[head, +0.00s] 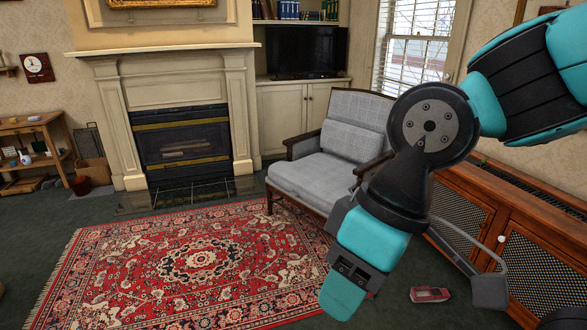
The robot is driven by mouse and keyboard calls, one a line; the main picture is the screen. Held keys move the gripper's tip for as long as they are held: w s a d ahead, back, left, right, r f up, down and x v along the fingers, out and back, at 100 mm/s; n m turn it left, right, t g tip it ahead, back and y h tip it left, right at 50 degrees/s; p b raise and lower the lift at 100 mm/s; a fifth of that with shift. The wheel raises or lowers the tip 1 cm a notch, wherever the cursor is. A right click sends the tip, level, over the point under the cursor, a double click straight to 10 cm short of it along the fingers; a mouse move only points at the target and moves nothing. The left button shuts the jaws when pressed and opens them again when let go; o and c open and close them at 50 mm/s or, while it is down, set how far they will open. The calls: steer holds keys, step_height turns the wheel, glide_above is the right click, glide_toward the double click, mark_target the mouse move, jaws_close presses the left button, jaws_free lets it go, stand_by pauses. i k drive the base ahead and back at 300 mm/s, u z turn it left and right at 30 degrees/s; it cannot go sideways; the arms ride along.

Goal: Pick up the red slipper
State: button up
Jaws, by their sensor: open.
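The red slipper (430,295) looks like a small red shape with a pale top. It lies on the dark green floor at the lower right, between the rug and the wooden cabinet. My gripper (415,295) hangs in front of the armchair. It is open, with a teal finger at left and a grey finger at right. In the picture the slipper shows in the gap between the fingers. Nothing is held, and I cannot tell how high the gripper is above the slipper.
A patterned red rug (205,255) covers the floor to the left. A grey armchair (310,178) stands behind my gripper. A wooden cabinet with mesh doors (515,240) runs along the right wall. A fireplace (182,145) is at the back, and a wooden shelf (38,135) at far left.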

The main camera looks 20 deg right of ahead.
mark_target(431, 293)
steer(key=z, duration=0.5)
steer(key=i, duration=1.9)
steer(key=z, duration=1.35)
steer(key=i, duration=0.9)
steer(key=z, duration=0.4)
